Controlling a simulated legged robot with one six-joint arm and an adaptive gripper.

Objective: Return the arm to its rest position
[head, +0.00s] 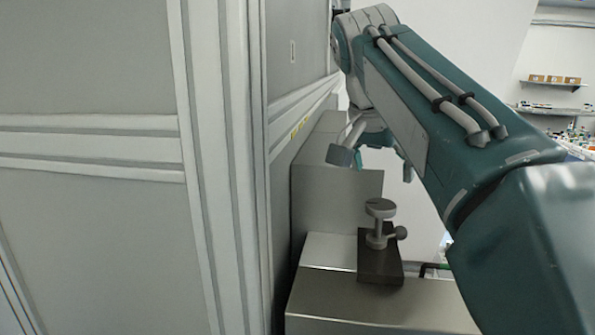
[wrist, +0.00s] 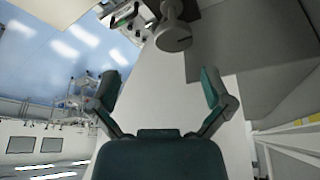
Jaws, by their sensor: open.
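My arm, teal with grey hoses, reaches in from the right of the head view and bends down at its far end. My gripper (head: 372,165) is partly hidden there behind the arm and shows above and behind a grey clamp-like knob (head: 380,208) on a dark block. In the wrist view my gripper (wrist: 162,92) has its two fingers wide apart with nothing between them. The round knob also shows in the wrist view (wrist: 173,37), beyond the fingertips and apart from them.
A tall grey panelled cabinet (head: 90,220) fills the left of the head view, close to the arm's end. A metal ledge (head: 380,305) lies below the knob. Shelves with small boxes (head: 553,79) stand at the far right. Open room shows at the left of the wrist view.

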